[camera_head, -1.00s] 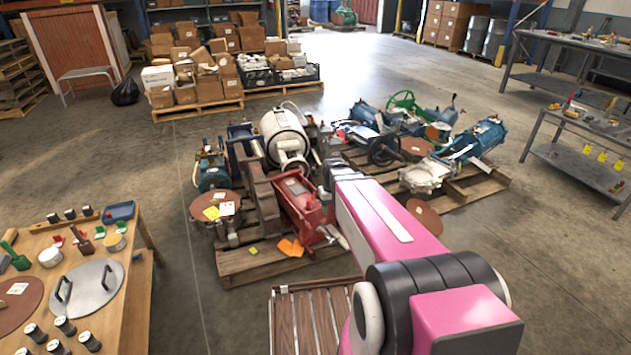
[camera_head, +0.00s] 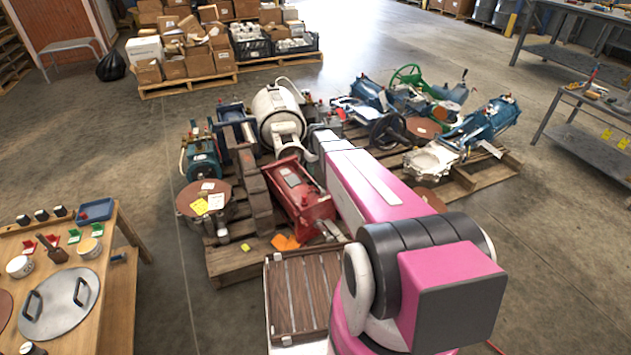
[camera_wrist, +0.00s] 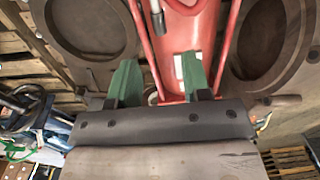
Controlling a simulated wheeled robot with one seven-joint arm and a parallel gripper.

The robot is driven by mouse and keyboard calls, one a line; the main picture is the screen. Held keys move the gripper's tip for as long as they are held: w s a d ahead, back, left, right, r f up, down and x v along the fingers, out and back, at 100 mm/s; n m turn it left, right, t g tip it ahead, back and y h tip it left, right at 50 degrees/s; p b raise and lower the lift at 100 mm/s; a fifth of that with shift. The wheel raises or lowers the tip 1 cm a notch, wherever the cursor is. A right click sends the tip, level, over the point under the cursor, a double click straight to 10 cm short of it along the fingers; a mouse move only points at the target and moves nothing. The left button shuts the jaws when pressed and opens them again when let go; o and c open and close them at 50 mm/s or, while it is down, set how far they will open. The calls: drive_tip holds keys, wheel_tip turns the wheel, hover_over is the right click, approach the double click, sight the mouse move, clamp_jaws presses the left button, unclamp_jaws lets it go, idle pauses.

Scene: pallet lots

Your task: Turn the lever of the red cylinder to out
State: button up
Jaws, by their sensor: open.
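The red cylinder (camera_head: 303,199) lies on the near left pallet in the head view, partly covered by my pink arm at its right. It also fills the top middle of the wrist view (camera_wrist: 187,45), with a thin metal rod (camera_wrist: 154,20) along its left part. I cannot tell whether this rod is the lever. My gripper (camera_wrist: 161,80) shows in the wrist view with two green fingers apart and nothing visibly held. The fingers point toward the red body; I cannot tell whether they touch it.
Brown flanged parts (camera_wrist: 88,28) with round openings flank the red body. A white tank (camera_head: 279,118) and blue pumps share the pallets (camera_head: 240,262). A wooden table (camera_head: 118,262) stands at left, a steel bench (camera_head: 597,155) at right.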

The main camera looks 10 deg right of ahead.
sight(319, 188)
wheel_tip(319, 188, down, 7)
drive_tip(key=shift+a+f, duration=0.1)
drive_tip(key=shift+f, duration=0.1)
idle(0.3)
clamp_jaws()
